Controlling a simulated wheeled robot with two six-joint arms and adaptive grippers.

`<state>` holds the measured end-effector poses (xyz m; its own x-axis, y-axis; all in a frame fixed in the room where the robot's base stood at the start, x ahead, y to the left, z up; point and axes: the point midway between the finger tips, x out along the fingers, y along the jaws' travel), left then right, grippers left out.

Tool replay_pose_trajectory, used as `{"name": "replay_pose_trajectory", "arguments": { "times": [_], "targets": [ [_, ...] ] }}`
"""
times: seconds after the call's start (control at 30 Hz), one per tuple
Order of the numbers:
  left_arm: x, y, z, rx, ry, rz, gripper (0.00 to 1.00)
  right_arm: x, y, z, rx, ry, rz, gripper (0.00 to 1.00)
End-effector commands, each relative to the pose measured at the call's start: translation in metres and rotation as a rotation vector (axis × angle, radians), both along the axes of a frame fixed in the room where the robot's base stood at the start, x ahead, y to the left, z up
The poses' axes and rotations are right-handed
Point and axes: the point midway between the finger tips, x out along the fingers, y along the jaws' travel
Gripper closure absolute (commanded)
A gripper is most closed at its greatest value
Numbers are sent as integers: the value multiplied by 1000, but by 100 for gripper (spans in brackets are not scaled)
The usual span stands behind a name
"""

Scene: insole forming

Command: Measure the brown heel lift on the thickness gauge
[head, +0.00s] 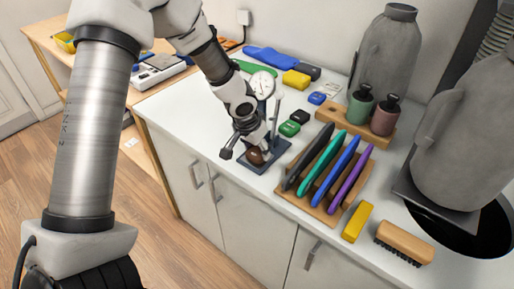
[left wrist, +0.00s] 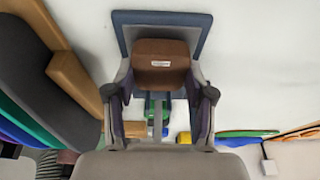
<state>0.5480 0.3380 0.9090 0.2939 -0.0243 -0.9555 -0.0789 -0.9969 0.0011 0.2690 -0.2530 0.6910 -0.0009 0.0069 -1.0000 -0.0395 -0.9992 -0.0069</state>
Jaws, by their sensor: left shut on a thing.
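The thickness gauge stands on the white counter, with a round white dial (head: 262,84) and a dark blue base plate (head: 279,150). The base plate also shows in the left wrist view (left wrist: 203,32), behind the lift. My left gripper (head: 259,149) is over the base plate, shut on the brown heel lift (head: 255,157). In the left wrist view the heel lift (left wrist: 160,55) sits between the two fingers, a small pale label on its face. Whether it touches the plate I cannot tell. My arm and gripper hide part of the gauge. My right gripper is out of view.
A wooden rack (head: 328,217) with several coloured insoles stands right of the gauge. A yellow block (head: 357,222) and a brush (head: 404,243) lie at the front right.

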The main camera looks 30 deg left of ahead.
Motion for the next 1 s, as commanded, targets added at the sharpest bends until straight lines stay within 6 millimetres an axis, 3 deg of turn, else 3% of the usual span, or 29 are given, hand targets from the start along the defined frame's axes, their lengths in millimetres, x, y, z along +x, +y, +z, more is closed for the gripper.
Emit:
{"name": "replay_pose_trajectory", "arguments": {
  "times": [0.33,0.37,0.4,0.43,0.77,1.0],
  "targets": [
    [0,0,-4,0,0,-1,88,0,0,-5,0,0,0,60],
    [0,0,-4,0,0,-1,36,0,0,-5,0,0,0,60],
    [0,0,-4,0,0,-1,22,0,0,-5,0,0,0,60],
    [0,0,-4,0,0,-1,17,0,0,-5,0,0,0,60],
    [0,0,-2,0,0,0,17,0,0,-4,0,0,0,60],
    [-6,0,20,0,-2,-1,17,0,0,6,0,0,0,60]
  ]
}}
